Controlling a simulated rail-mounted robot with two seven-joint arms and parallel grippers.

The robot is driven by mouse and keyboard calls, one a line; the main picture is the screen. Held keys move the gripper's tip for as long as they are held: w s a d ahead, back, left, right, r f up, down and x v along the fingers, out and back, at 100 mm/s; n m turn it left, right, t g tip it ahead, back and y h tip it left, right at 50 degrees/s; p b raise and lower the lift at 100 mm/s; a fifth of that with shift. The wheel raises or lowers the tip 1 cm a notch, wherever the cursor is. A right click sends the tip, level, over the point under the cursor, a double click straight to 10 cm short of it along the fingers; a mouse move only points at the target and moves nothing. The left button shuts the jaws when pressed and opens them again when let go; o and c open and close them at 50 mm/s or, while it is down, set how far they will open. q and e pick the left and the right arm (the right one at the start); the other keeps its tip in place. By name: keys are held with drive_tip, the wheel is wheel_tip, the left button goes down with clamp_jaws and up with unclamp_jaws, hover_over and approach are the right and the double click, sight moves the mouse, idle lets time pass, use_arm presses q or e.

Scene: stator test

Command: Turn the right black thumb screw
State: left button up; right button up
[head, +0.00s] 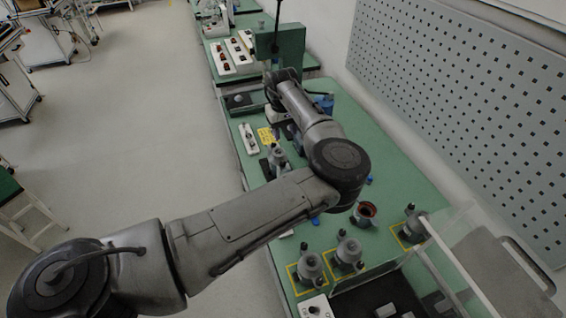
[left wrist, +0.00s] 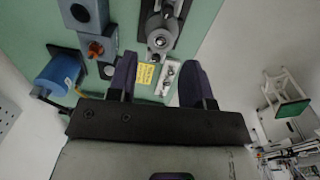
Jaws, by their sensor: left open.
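My left gripper (left wrist: 158,60) is open and empty, its two dark purple fingers spread above the green table. In the head view the left gripper (head: 285,130) is small and partly hidden by my own arm. A grey fixture with black parts (left wrist: 161,33) lies beyond the fingertips in the left wrist view; it also shows in the head view (head: 278,158). A white plate with small screws (left wrist: 169,77) shows between the fingers; it also shows in the head view (head: 249,138). I cannot tell which dark part is the right black thumb screw.
A yellow label (left wrist: 145,74) lies beside the white plate. A blue motor (left wrist: 58,75) and a blue block with an orange-brown knob (left wrist: 95,48) stand left of the fingers. Grey stators (head: 311,265) stand at the table's near end. A perforated wall panel (head: 460,100) borders the right side.

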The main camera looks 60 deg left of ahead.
sight(283, 163)
use_arm(q)
drive_tip(key=shift+g, duration=0.3)
drive_tip(key=f, duration=0.4)
drive_tip(key=f+b, duration=0.1)
drive_tip(key=f, duration=0.9)
drive_tip(key=shift+s+b, duration=0.3)
drive_tip(key=shift+b, duration=0.1)
drive_tip(key=shift+c, duration=0.3)
clamp_jaws()
drive_tip(key=m+p, duration=0.2)
drive_tip(key=p, duration=0.1)
drive_tip(key=m+p, duration=0.1)
drive_tip(key=p, duration=0.2)
drive_tip(key=shift+r+m, duration=0.3)
drive_tip(key=shift+m, duration=0.1)
drive_tip(key=shift+f+m+p, duration=0.2)
drive_tip(key=shift+m+p, duration=0.3)
drive_tip(key=shift+p, duration=0.25)
drive_tip(key=shift+o, duration=0.3)
unclamp_jaws()
drive_tip(key=shift+f, duration=0.1)
